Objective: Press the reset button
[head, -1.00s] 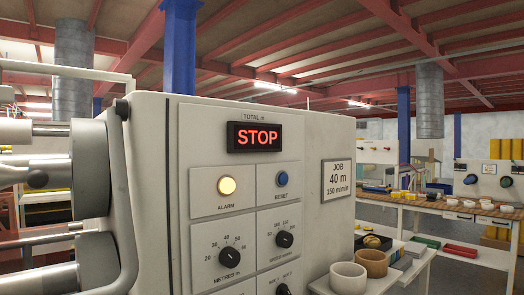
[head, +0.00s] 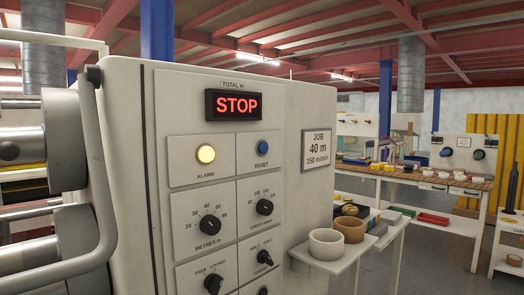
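The blue reset button (head: 262,147) sits on the front panel of the cream machine cabinet, above the label RESET. To its left is the round alarm lamp (head: 206,154), which glows pale yellow. Above both, the display (head: 235,104) reads STOP in red letters. My gripper is not in view, and nothing covers the button.
Below the button are several black knobs, including the metres knob (head: 210,225). Metal rollers and a curved grey bar (head: 98,190) stand at the left. A side shelf (head: 350,257) holding cups juts out at the right. A workbench (head: 425,182) stands behind.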

